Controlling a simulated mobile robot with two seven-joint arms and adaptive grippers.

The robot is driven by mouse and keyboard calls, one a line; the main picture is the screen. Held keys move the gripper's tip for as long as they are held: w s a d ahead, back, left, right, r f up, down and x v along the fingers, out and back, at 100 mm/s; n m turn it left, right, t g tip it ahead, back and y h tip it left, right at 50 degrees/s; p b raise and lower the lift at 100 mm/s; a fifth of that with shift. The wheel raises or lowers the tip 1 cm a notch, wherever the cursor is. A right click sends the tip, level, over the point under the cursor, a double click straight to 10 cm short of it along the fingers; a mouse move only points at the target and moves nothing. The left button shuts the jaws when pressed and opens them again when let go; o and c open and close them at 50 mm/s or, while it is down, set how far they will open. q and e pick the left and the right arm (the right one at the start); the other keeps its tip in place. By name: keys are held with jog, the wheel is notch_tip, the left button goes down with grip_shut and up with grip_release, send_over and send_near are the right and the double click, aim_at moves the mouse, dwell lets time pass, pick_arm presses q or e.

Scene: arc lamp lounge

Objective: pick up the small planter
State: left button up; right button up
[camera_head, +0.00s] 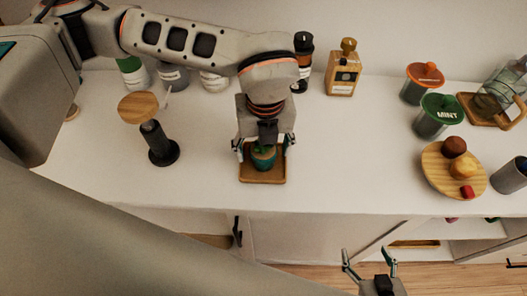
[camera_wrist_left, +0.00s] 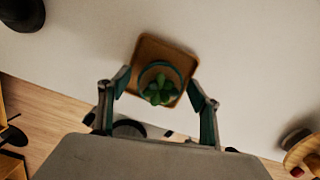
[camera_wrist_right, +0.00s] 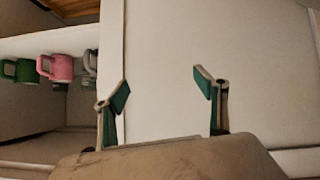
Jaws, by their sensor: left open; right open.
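The small planter (camera_head: 264,160) is a teal pot with a green plant, standing on a square wooden tray (camera_head: 262,179) on the white counter. In the left wrist view the planter (camera_wrist_left: 160,84) sits on the tray (camera_wrist_left: 151,48), seen from above. My left gripper (camera_head: 264,152) is open and points down over the planter, with a finger on either side of it. In the left wrist view its fingertips (camera_wrist_left: 158,80) show a gap to the pot. My right gripper (camera_head: 370,262) is open and empty, low in front of the counter; it also shows in the right wrist view (camera_wrist_right: 162,82).
A black stand with a round wooden top (camera_head: 138,107) is left of the tray. Bottles, including an amber one (camera_head: 342,75), line the back. Right are orange-lidded (camera_head: 425,73) and green-lidded jars (camera_head: 442,107) and a round wooden board (camera_head: 437,175) with food. Mugs (camera_wrist_right: 62,68) sit on a shelf.

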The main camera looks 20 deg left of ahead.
pick_arm(q)
jog(key=shift+w+f, duration=0.1)
jog(key=shift+f, duration=0.35)
jog(key=c, duration=1.4)
jog(key=shift+r, duration=0.15)
notch_tip(320, 180, up, 20)
jog(key=shift+p, duration=0.65)
